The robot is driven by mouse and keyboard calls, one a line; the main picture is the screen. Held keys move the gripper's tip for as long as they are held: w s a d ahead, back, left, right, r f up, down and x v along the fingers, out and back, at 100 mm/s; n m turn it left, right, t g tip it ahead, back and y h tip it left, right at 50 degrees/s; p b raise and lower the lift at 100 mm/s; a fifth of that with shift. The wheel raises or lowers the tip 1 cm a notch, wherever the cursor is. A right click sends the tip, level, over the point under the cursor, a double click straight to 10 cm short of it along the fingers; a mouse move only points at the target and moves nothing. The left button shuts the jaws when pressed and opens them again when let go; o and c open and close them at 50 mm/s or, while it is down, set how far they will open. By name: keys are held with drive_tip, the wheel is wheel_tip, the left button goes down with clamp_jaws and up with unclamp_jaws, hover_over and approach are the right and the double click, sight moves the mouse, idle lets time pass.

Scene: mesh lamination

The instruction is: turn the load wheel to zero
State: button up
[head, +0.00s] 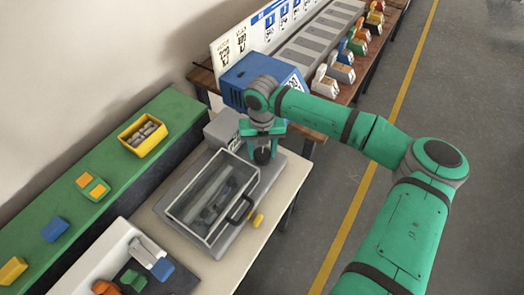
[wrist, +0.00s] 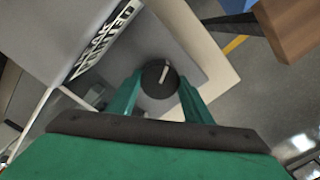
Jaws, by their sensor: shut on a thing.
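The load wheel (wrist: 155,82) is a dark round knob with a pale pointer line on its face. In the wrist view it sits between the two green fingers of my gripper (wrist: 160,90), which is shut on it. The pointer line slants slightly, its upper end near the wheel's far rim. In the head view my gripper (head: 263,142) points down over the wheel (head: 262,157), at the right back corner of the grey machine (head: 218,240). A scale around the wheel cannot be made out.
The machine has a clear-lidded box (head: 212,195) with a black handle (head: 240,209) and a yellow knob (head: 257,220). A blue box (head: 250,75) stands close behind. A green shelf (head: 110,150) with a yellow bin (head: 142,145) lies left. The floor at right is clear.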

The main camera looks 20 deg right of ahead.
sight(261, 153)
drive_tip(key=n, duration=1.2)
drive_tip(key=shift+a+n, duration=0.1)
drive_tip(key=shift+n, duration=0.3)
idle(0.3)
drive_tip(key=o, duration=1.1)
drive_tip(key=shift+c, duration=0.2)
drive_tip(key=shift+r, duration=0.1)
wheel_tip(261, 153, up, 11)
drive_tip(key=shift+f, duration=0.2)
